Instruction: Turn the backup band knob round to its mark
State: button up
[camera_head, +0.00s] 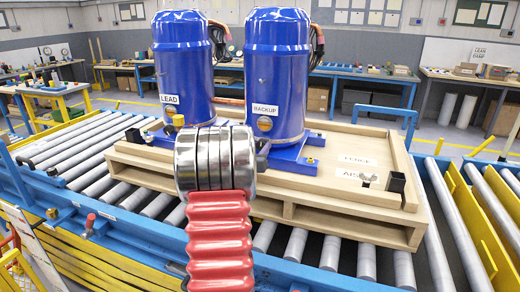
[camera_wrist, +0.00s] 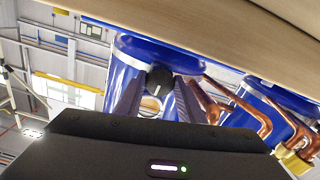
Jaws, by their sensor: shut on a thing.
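The backup compressor (camera_head: 277,72) is a tall blue cylinder with a BACKUP label, standing upright on the wooden pallet right of the lead compressor (camera_head: 181,62). In the wrist view a round black knob (camera_wrist: 159,80) with a pale line on its face sits against a blue cylinder (camera_wrist: 126,50). My gripper (camera_wrist: 160,88) has one finger on each side of this knob and is shut on it. The knob's mark cannot be made out. In the head view my arm covers the lower front of the compressors, and the knob does not show.
The pallet (camera_head: 330,212) rests on a roller conveyor (camera_head: 455,235) with blue rails. FENCE and A-something labels, a wing nut (camera_head: 366,180) and black blocks sit on its right part. Copper pipes (camera_wrist: 208,100) run close to the right of my fingers. Wood lies across the top of the wrist view.

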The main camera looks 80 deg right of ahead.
jog(key=shift+n, duration=0.6)
jog(key=o, duration=1.1)
jog(key=shift+c, duration=0.2)
jog(key=w+a, duration=0.1)
jog(key=a, duration=1.2)
jog(key=shift+w+a, duration=0.2)
jog(key=shift+a, duration=0.2)
jog(key=shift+f, duration=0.1)
